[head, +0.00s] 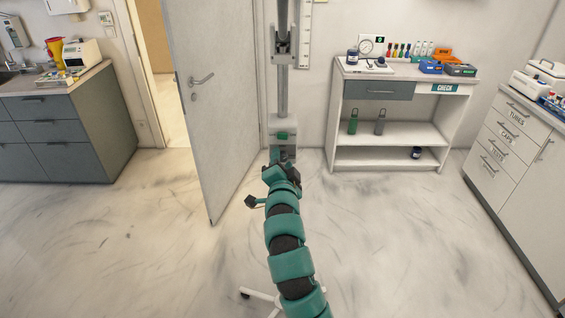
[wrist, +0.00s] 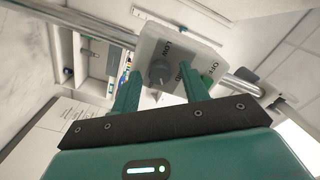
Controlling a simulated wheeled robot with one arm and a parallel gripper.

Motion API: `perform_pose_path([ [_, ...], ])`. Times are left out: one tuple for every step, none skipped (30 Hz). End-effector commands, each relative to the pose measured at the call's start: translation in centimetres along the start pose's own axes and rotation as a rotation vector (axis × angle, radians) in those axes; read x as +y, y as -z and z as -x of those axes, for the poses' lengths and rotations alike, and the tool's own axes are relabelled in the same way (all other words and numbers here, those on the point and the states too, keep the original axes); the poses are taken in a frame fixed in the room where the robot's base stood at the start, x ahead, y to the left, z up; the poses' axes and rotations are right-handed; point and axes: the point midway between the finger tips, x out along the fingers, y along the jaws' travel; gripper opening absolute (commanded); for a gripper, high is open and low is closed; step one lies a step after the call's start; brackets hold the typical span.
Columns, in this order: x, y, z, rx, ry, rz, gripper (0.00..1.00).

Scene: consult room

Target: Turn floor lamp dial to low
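The floor lamp's pale control box (head: 282,124) sits on a grey metal pole (head: 282,85) in the head view. In the wrist view the box (wrist: 205,47) fills the top middle, tilted in the picture. I cannot tell for sure where the dial points. My gripper (wrist: 158,82) is open, its two teal fingers apart with the dial showing between their tips. Contact with the dial cannot be told. In the head view my arm partly hides the gripper.
An open door (head: 215,100) stands just left of the pole. A white shelf unit (head: 390,125) is to the right, with bottles and small boxes. A grey cabinet (head: 70,125) is at the left and a drawer cabinet (head: 510,150) at the right.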

Motion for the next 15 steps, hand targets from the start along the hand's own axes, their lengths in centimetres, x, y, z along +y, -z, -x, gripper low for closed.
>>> perform_pose_path([
  [0.0, 0.0, 0.0, 0.0, 0.0, 0.0, 0.34],
  [0.0, 0.0, 0.0, 0.0, 0.0, 0.0, 0.28],
  [-0.01, 0.0, 0.0, 0.0, 0.0, 0.0, 0.21],
  [-0.01, 0.0, 0.01, 0.0, 0.0, 0.0, 0.15],
  [-0.01, 0.0, 0.01, 0.0, 0.0, 0.0, 0.09],
  [-0.01, 0.0, 0.01, 0.0, 0.0, 0.0, 0.02],
  [-0.01, 0.0, 0.01, 0.0, 0.0, 0.0, 0.02],
  [0.0, 0.0, 0.01, 0.0, 0.0, 0.0, 0.02],
  [0.0, -0.01, 0.01, 0.0, 0.0, 0.001, 0.02],
  [0.0, -0.01, 0.01, 0.0, 0.0, 0.002, 0.02],
  [0.02, -0.02, 0.01, 0.0, 0.0, 0.004, 0.02],
  [0.03, -0.03, 0.01, 0.0, 0.001, 0.008, 0.02],
  [0.05, -0.04, 0.01, 0.0, 0.001, 0.013, 0.02],
  [0.06, -0.05, 0.01, 0.001, 0.001, 0.018, 0.02],
  [0.08, -0.06, 0.01, 0.001, 0.002, 0.029, 0.02],
])
